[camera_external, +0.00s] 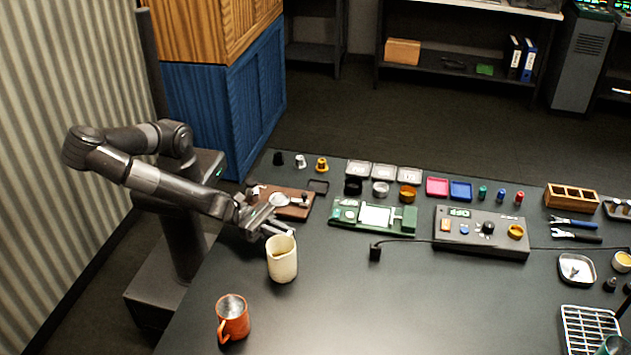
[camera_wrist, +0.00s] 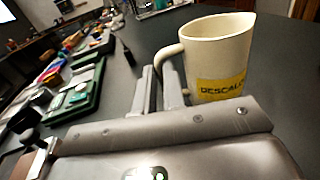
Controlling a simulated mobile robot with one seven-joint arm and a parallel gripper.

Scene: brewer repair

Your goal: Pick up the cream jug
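The cream jug (camera_external: 283,262) stands upright on the dark table, near its left side. In the wrist view the jug (camera_wrist: 222,50) is large, with a yellow label reading "DESCAL…" and its handle (camera_wrist: 168,52) toward my fingers. My gripper (camera_external: 278,231) is low, at the jug's upper back side in the external view. In the wrist view the two fingers of my gripper (camera_wrist: 159,88) are a little apart, with a dark gap between them. The handle's lower part comes down at the fingertips and is partly hidden; I cannot tell whether they touch it.
An orange mug (camera_external: 233,318) stands in front of the jug. A brown board (camera_external: 290,205) lies behind my gripper, and a green circuit board (camera_external: 345,214) and a grey control box (camera_external: 482,240) lie to the right. The table's middle front is clear.

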